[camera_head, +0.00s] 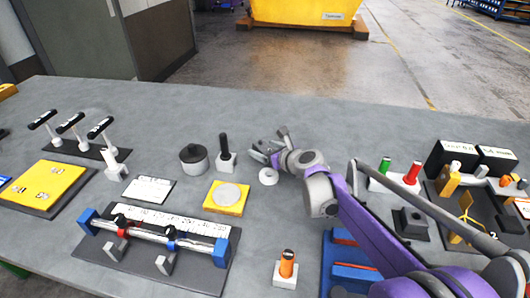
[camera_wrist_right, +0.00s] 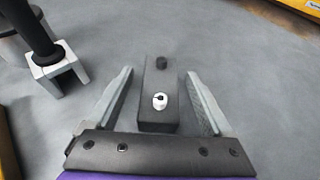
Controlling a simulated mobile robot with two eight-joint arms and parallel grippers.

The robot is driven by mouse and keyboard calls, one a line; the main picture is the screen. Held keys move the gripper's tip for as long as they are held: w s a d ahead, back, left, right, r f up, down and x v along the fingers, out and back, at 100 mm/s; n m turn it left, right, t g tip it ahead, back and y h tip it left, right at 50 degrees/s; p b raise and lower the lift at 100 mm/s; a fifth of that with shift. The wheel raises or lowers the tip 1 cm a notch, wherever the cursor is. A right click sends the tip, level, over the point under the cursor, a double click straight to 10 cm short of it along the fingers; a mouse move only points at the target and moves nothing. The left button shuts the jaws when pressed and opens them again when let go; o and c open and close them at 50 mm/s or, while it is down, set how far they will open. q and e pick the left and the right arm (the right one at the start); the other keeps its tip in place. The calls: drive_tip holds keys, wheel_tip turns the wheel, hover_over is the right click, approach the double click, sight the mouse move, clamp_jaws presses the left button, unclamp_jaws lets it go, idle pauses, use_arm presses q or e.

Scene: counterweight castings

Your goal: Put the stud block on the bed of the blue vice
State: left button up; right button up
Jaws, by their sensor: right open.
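A dark grey block (camera_wrist_right: 158,115) with a black stud and a white stud on top, apparently the stud block, lies between the fingers of my right gripper (camera_wrist_right: 160,74) in the right wrist view. The fingers are open, with a gap on each side of the block. In the head view my right gripper (camera_head: 268,147) is low over the middle of the table and hides most of the block. A blue item with red bars (camera_head: 350,272), apparently the blue vice, is at the bottom, partly covered by my right arm. My left gripper is not in view.
A black-handled piece on a white base (camera_head: 226,160) stands just left of the gripper. Near it are a dark round pot (camera_head: 194,158), a yellow plate (camera_head: 240,208) and a blue-ended rail fixture (camera_head: 220,252). An orange-topped piece (camera_head: 287,268) stands left of the blue item.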

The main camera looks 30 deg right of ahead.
clamp_jaws()
idle(0.3)
idle(1.1)
